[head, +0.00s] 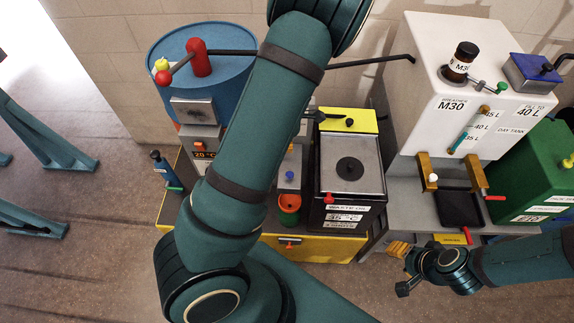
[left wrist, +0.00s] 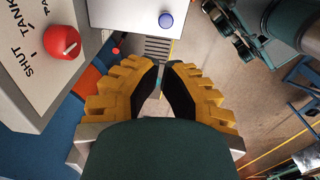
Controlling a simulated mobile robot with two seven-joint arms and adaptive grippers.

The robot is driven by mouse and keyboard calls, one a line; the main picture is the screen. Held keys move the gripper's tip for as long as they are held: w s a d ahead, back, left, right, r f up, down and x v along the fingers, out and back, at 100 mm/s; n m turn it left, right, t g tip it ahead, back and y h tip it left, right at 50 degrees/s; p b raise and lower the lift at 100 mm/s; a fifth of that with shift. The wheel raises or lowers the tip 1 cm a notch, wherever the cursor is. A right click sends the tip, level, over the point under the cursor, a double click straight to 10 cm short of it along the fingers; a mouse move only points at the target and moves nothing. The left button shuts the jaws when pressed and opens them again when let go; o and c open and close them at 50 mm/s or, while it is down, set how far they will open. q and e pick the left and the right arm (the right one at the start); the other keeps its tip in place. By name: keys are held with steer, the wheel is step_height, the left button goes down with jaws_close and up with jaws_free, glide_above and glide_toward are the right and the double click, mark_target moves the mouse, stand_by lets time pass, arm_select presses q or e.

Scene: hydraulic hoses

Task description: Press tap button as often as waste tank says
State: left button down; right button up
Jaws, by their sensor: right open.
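A grey panel with a small blue button (head: 290,176) stands above an orange-rimmed green cup (head: 289,205), right of my left arm. The black tank (head: 348,192) beside it has white labels; the upper one seems to read waste oil, and the others are too small to read surely. My left gripper is out of sight in the head view. In the left wrist view its yellow fingers (left wrist: 162,68) nearly meet at the tips; a narrow gap shows. A blue round button (left wrist: 166,20) lies beyond them on a pale surface. My right gripper (head: 402,268) is open, below the drip tray.
A red knob (left wrist: 62,42) sits on a lettered panel left of the left fingers. A white tank (head: 470,85) marked M30 carries a dark bottle (head: 461,62). A blue drum (head: 215,72) and a green can (head: 535,180) flank the bench. The floor in front is clear.

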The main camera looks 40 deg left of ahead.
mark_target(290, 176)
arm_select(q)
step_height(290, 176, down, 14)
steer(key=b, duration=0.3)
stand_by(0.4)
